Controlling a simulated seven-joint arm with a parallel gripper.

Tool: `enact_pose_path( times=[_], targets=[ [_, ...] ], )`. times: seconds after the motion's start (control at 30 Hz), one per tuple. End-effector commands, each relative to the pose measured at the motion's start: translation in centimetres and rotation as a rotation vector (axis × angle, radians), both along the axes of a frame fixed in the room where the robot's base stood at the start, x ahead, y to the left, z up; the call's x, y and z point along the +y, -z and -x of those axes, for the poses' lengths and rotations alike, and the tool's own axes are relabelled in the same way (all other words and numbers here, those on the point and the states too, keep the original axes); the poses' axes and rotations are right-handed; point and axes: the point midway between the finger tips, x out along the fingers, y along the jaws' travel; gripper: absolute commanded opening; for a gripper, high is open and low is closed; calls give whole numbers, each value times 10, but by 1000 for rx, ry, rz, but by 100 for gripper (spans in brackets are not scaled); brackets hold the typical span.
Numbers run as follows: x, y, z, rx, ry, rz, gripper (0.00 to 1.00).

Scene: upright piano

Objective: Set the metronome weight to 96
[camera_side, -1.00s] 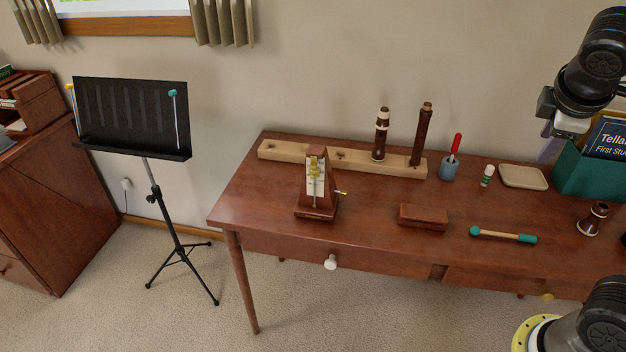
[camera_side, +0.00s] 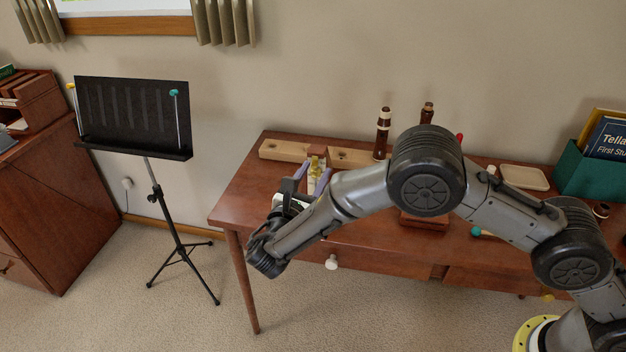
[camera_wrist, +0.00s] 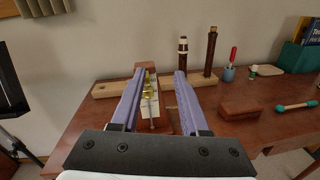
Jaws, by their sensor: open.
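The wooden metronome (camera_side: 317,153) stands upright at the left part of the desk, mostly hidden behind my arm in the side view. In the wrist view the metronome (camera_wrist: 164,120) shows its pale scale and a brass weight (camera_wrist: 148,92) on the rod. My gripper (camera_wrist: 160,73) is open, with its two purple fingers one on each side of the metronome's front. In the side view my gripper (camera_side: 312,168) is at the metronome's upper part. I cannot tell whether either finger touches it, and I cannot read the scale numbers.
A wooden rack (camera_side: 285,150) with dark instrument joints stands behind the metronome. A brown box (camera_wrist: 240,108) and a teal-ended mallet (camera_wrist: 297,106) lie to the right. A red-handled tool stands in a grey cup (camera_wrist: 228,73). A black music stand (camera_side: 132,115) is left of the desk.

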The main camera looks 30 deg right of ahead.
Motion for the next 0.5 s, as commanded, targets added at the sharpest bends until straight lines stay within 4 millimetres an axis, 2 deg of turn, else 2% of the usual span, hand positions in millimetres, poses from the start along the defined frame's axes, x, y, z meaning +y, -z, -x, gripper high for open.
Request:
enact_pose_path(
  times=[0.03,0.1,0.2,0.33,0.5],
  targets=[
    [17,25,4,30,-37,32,45],
    [32,51,11,64,-68,63,45],
    [45,76,22,99,-100,98,45],
    [54,82,26,108,-123,109,45],
    [40,82,14,108,-119,107,45]
  ],
)
